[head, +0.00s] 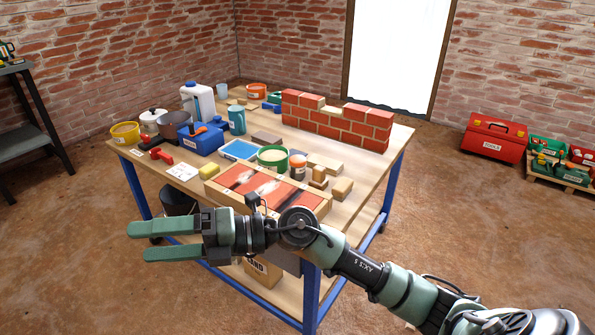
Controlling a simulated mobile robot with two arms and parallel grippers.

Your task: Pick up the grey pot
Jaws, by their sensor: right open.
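The grey pot (172,126) stands near the left end of the workbench, partly hidden by the blue box (200,138) to its right. A pale lidded pot (152,116) stands just behind and left of it. My right gripper (139,242) points left in front of the bench's near side, with its two green fingers apart and nothing between them. It is in front of and well below the grey pot in the picture, clear of it. My left gripper is not in view.
The workbench (345,212) is crowded with tubs, blocks, a white jug (198,102) and a small brick wall (337,122). A yellow tub (125,133) stands left of the grey pot. A red hammer-like tool (162,155) lies in front.

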